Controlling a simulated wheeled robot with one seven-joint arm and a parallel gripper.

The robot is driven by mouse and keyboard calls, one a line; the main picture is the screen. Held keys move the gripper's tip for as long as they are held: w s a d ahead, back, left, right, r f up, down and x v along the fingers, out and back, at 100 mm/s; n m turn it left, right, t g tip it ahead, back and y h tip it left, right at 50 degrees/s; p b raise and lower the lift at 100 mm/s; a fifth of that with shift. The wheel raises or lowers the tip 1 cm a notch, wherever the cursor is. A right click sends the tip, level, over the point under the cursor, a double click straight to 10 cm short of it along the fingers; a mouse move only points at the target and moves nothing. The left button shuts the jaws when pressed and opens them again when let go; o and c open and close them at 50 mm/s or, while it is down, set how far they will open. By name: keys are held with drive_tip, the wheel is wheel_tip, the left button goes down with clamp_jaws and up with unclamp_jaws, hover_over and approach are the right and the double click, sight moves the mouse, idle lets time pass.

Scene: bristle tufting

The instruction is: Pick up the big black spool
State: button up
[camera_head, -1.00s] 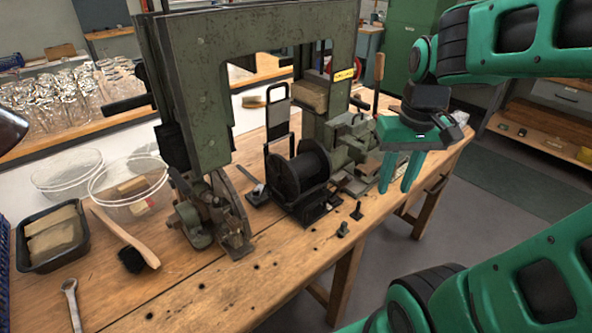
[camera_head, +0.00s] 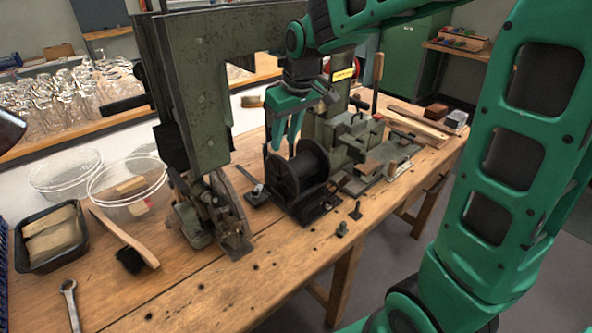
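The big black spool (camera_head: 297,176) sits on its dark stand on the wooden bench, near the middle of the view. My gripper (camera_head: 286,146) is just above and behind the spool, fingers pointing down. The two green fingers look parted with a narrow gap, and nothing shows between them. The fingertips end near the spool's upper left edge; I cannot tell whether they touch it.
The green tufting machine (camera_head: 196,80) stands close on the left, with a green vise-like block (camera_head: 350,140) on the right. The front bench edge is mostly clear.

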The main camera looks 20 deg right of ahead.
sight(280, 156)
drive_tip(key=shift+s+a+x, duration=0.1)
drive_tip(key=shift+s+x, duration=0.05)
drive_tip(key=shift+x, duration=0.75)
drive_tip(key=shift+s+a+x, duration=0.1)
drive_tip(key=shift+s+x, duration=0.05)
drive_tip(key=shift+x, duration=0.7)
drive_tip(key=shift+s+a+x, duration=0.1)
drive_tip(key=shift+s+x, duration=0.1)
drive_tip(key=shift+x, duration=0.7)
drive_tip(key=shift+f, duration=0.1)
drive_tip(key=shift+c, duration=0.5)
clamp_jaws()
drive_tip(key=shift+d, duration=0.1)
drive_tip(key=shift+w, duration=0.1)
